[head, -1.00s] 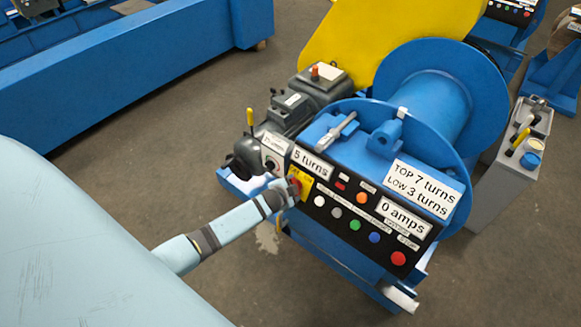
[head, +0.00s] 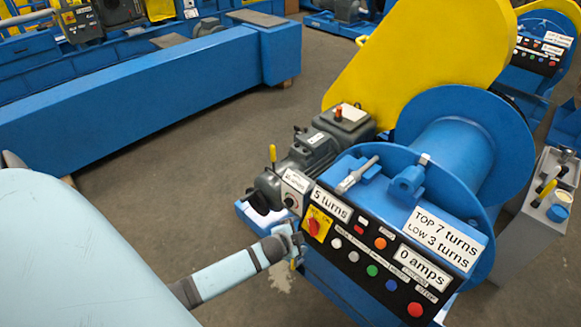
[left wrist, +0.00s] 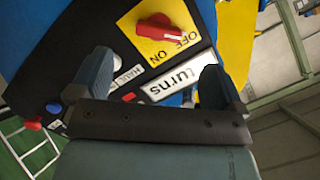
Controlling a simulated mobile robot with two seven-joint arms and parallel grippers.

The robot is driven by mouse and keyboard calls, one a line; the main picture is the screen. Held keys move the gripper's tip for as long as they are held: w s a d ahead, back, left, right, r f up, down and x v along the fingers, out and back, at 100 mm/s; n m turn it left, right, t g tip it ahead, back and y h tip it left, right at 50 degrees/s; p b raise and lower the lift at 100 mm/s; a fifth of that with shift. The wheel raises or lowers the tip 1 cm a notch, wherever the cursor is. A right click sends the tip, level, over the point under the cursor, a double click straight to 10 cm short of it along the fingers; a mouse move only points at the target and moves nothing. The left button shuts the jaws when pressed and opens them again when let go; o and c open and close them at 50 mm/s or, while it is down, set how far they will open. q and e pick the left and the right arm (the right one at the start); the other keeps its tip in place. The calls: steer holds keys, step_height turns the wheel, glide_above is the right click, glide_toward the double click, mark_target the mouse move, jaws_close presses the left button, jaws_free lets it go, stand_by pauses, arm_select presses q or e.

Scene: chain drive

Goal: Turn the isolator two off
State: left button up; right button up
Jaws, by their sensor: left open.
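The isolator is a red rotary knob (head: 314,226) on a yellow plate, at the left end of the black control panel (head: 385,262). In the left wrist view the red knob (left wrist: 162,27) sits at top centre. The plate bears the words OFF and ON, and one end of the knob lies beside OFF. My left gripper (head: 293,243) is just below and left of the yellow plate, apart from the knob. In the left wrist view its two fingers (left wrist: 155,78) are spread with nothing between them. My right gripper is not in view.
Several push buttons (head: 372,271) and white labels crowd the panel right of the isolator. A grey motor (head: 310,155) and a small dial box (head: 293,190) stand close on the left. A blue drum (head: 450,150) is behind. Open floor (head: 170,190) lies to the left.

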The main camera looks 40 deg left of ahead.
arm_select(q)
steer(key=shift+v, duration=2.3)
steer(key=s+d+r+n+h+p, duration=0.2)
steer(key=s+d+r, duration=0.2)
steer(key=s+d, duration=0.3)
steer(key=s+d+r+n+h+p, duration=0.2)
steer(key=s+d+r+n, duration=0.1)
steer(key=s+d, duration=0.5)
steer(key=shift+s+d+r+n+p, duration=0.3)
steer(key=shift+d+r, duration=0.25)
steer(key=shift+r, duration=0.15)
